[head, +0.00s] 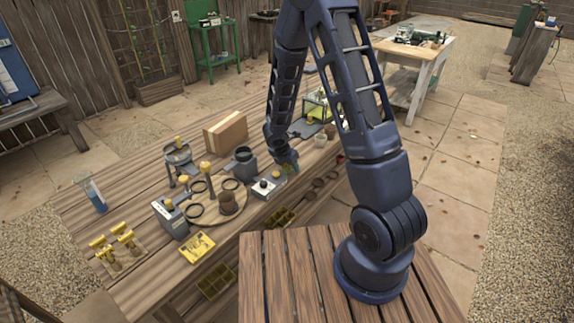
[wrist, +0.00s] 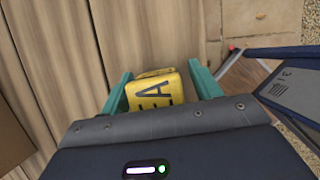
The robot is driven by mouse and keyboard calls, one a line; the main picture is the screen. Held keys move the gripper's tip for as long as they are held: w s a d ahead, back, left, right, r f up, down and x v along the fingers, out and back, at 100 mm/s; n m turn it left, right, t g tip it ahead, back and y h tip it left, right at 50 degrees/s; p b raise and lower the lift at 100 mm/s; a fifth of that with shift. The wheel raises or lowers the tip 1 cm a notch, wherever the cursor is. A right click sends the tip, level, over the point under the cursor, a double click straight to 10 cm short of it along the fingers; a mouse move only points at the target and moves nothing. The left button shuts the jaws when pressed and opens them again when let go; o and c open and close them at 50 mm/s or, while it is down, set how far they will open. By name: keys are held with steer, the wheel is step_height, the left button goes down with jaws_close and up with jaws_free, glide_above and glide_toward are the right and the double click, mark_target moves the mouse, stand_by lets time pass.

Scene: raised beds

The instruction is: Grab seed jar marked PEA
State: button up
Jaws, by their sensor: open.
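My gripper (wrist: 162,86) is open, with one green finger on each side of the jar. I cannot tell whether either finger touches it. The jar's lower part is hidden by my gripper body. In the head view my gripper (head: 288,164) is low over the wooden workbench, and the jar cannot be made out clearly there.
Close by on the workbench (head: 138,190) are a grey box with knobs (head: 268,186), a dark grey can (head: 246,163) and a wooden block (head: 225,133).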

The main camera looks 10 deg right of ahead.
steer(key=c, duration=1.1)
